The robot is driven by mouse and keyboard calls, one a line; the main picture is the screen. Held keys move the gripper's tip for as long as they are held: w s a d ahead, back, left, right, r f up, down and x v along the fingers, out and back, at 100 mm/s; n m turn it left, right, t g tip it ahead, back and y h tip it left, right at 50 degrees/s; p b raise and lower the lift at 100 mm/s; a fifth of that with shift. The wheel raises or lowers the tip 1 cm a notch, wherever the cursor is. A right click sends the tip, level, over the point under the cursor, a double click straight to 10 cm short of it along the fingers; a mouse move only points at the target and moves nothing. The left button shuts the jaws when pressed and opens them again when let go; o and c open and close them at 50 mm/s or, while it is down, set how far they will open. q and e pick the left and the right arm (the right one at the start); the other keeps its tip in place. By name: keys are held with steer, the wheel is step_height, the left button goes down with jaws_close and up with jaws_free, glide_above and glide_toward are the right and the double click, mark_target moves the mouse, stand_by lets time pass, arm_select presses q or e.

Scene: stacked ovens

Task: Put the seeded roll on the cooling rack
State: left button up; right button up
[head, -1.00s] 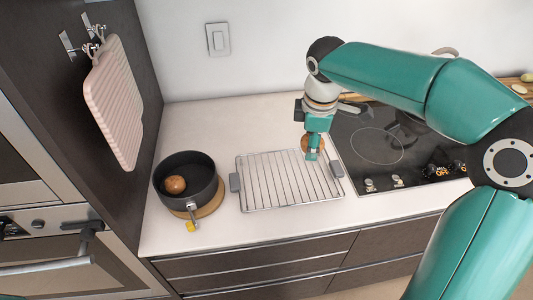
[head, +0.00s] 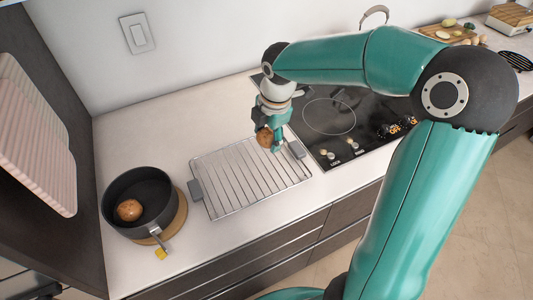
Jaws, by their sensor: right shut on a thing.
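The cooling rack (head: 250,180) is a wire grid with grey end handles, lying on the white counter. My right gripper (head: 272,143) is shut on a brown roll (head: 264,137) above the far right part of the rack. Whether the roll touches the wires I cannot tell, and seeds on it are too small to make out. Another brown roll (head: 129,210) lies inside the dark pot at the left. My left gripper is not in view.
The black pot (head: 112,222) stands on a round wooden trivet (head: 178,222) left of the rack. A black cooktop (head: 345,130) lies to the right. A pink ribbed board (head: 35,150) hangs at the far left. Counter behind the rack is clear.

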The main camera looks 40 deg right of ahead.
mark_target(272, 137)
steer(key=shift+f, duration=3.55)
steer(key=o, duration=1.2)
steer(key=shift+f, duration=0.1)
steer(key=shift+c, duration=0.2)
steer(key=r, duration=0.3)
steer(key=s+r, duration=0.1)
steer(key=r, duration=0.3)
steer(key=s+r, duration=0.1)
steer(key=r, duration=0.3)
steer(key=shift+a+r, duration=0.15)
steer(key=shift+r, duration=0.1)
steer(key=shift+s+r, duration=0.1)
steer(key=shift+r, duration=0.15)
